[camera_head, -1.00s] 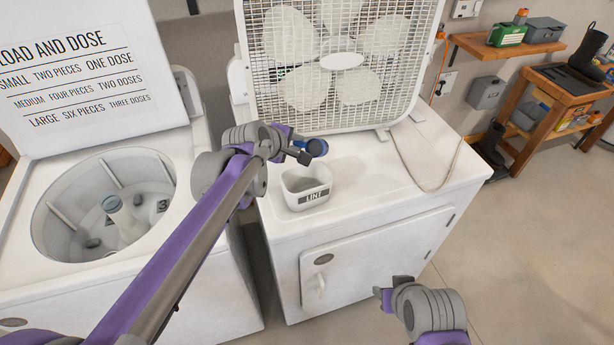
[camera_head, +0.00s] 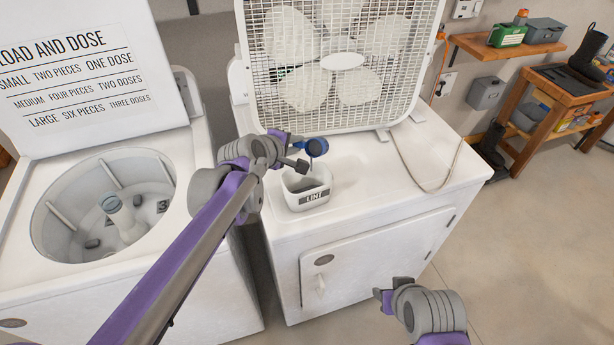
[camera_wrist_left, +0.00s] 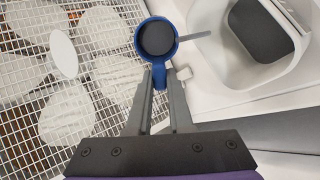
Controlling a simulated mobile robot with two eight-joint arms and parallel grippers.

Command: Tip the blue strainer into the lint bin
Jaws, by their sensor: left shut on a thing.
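The blue strainer (camera_head: 317,147) is a round blue cup with a dark grey inside. A thin grey strip sticks out from the cup's rim toward the bin. The lint bin (camera_head: 296,202) is a white open box labelled LINT, with something dark grey inside, seen in the left wrist view (camera_wrist_left: 240,72). My right gripper (camera_head: 386,299) is low at right; its jaw opening is unclear.
The bin stands on a white machine top (camera_head: 378,182). A white box fan (camera_head: 342,62) stands close behind it, with a cord (camera_head: 418,185) lying to the right. An open-lidded washer (camera_head: 100,205) is at left. The machine top right of the bin is mostly clear.

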